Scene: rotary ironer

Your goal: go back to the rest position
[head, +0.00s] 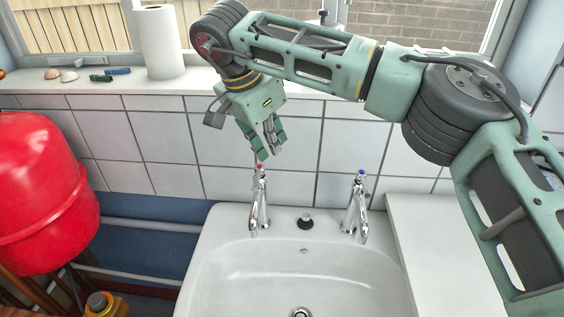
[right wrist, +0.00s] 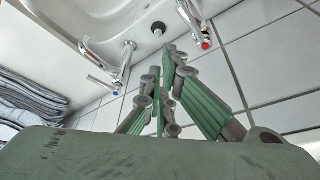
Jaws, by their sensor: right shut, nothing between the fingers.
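My right gripper (head: 267,156) is in the middle of the head view, pointing down with its green fingers together and empty. Its tips appear just above the red-marked tap (head: 259,200) at the back left of the white sink (head: 230,255); I cannot tell whether they touch it. The right arm reaches in from the right, bent high across the window. In the right wrist view the gripper's fingers (right wrist: 168,50) close together, with the red-marked tap (right wrist: 195,25) beyond them to the right. My left gripper is not in view.
A blue-marked tap (head: 357,205) stands at the sink's right. A white counter (head: 425,240) lies right of it. A red tank (head: 42,190) is at left. The sill (head: 110,85) holds a paper roll (head: 160,42) and small items. Folded towels (right wrist: 28,98) show in the wrist view.

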